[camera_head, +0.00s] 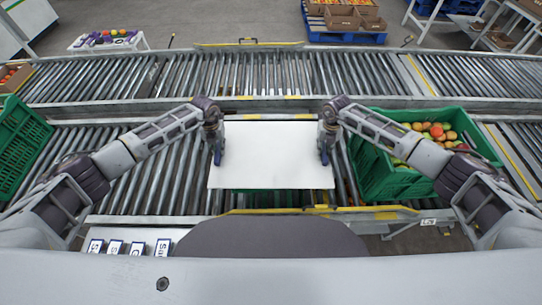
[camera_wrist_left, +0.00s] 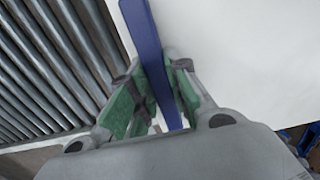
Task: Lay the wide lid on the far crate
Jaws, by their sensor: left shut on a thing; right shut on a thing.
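The wide lid (camera_head: 270,150) is a white flat panel in the middle of the head view, roughly level, over the near conveyor. My left gripper (camera_head: 217,152) is shut at its left edge and my right gripper (camera_head: 325,152) at its right edge. In the left wrist view, the green-padded fingers of my left gripper (camera_wrist_left: 160,95) close around a blue bar (camera_wrist_left: 150,50) beside the white lid surface (camera_wrist_left: 240,50). A green crate (camera_head: 258,199) shows below the lid's near edge, mostly hidden by it. I cannot tell whether the lid touches this crate.
Another green crate (camera_head: 22,135) stands at the far left. A second roller conveyor (camera_head: 290,75) runs behind. Small labelled cards (camera_head: 137,248) lie at front left.

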